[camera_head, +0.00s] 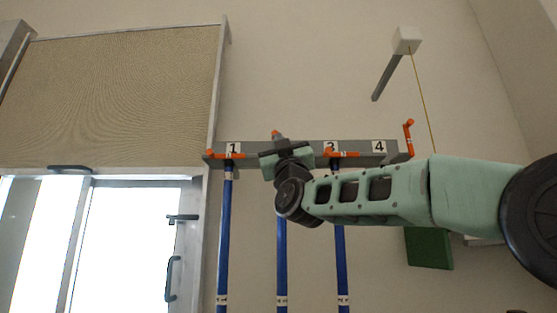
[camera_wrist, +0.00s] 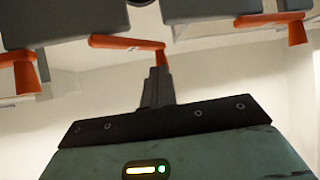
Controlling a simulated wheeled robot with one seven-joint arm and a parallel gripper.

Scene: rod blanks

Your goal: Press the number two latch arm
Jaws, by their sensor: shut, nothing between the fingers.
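A grey rail (camera_head: 262,146) on the wall carries orange latch arms and number plates. Plates 1 (camera_head: 233,147), 3 (camera_head: 330,147) and 4 (camera_head: 379,146) show; my gripper hides the plate between 1 and 3. My gripper (camera_head: 277,139) is shut and empty at that second position. A bit of orange, the number two latch arm (camera_head: 275,132), shows just above it. In the wrist view, the number two latch arm (camera_wrist: 125,43) extends sideways, and its bent end is right at my closed fingertips (camera_wrist: 158,74). I cannot tell whether they touch.
Latch arms one (camera_head: 228,156) and three (camera_head: 345,154) lie across the rail; latch arm four (camera_head: 408,138) stands up. Blue rods hang beneath the first (camera_head: 225,240), second (camera_head: 282,255) and third (camera_head: 341,240) positions. A yellow cord (camera_head: 421,90) hangs at right.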

